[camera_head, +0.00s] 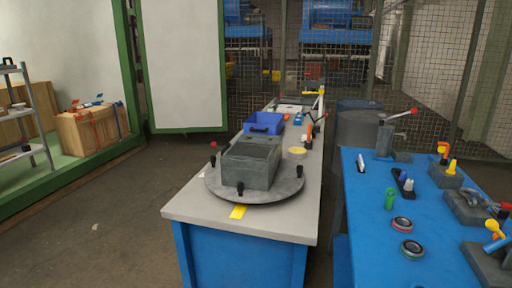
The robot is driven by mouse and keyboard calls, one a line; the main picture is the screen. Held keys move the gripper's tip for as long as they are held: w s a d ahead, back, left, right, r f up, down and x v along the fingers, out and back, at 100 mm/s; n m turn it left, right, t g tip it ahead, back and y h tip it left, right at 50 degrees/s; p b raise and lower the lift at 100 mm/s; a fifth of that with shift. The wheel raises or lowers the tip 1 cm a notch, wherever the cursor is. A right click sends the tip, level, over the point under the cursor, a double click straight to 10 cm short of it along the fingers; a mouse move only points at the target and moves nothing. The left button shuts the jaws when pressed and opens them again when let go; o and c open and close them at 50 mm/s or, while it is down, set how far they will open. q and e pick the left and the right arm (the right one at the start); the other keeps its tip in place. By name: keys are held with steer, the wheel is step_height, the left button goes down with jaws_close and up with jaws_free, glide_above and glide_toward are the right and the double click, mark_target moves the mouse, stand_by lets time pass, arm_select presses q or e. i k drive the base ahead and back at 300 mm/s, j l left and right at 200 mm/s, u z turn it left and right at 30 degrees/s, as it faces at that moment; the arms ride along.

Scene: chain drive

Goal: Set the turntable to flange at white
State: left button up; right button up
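The turntable (284,187) is a round grey disc on the near end of the grey-topped workbench. A dark grey, box-shaped housing (247,168) sits on it. Black upright pegs (240,188) stand around the housing, one at the front and one at the right. A small red knob (213,144) shows behind the left side. A yellow mark (238,212) lies on the bench just in front of the disc. I cannot make out a white mark, and I cannot tell which side of the housing is the flange. Neither of my grippers is in view.
Behind the turntable are a blue bin (264,123) and a yellow round item (297,151). A blue table (365,220) at the right holds several tools and fixtures. A gap of floor separates the two tables. Open floor (110,220) lies to the left.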

mark_target(254, 170)
steer(key=i+j, duration=0.15)
steer(key=j, duration=0.25)
steer(key=i+j+z, duration=0.25)
steer(key=i+j, duration=0.65)
steer(key=j, duration=0.15)
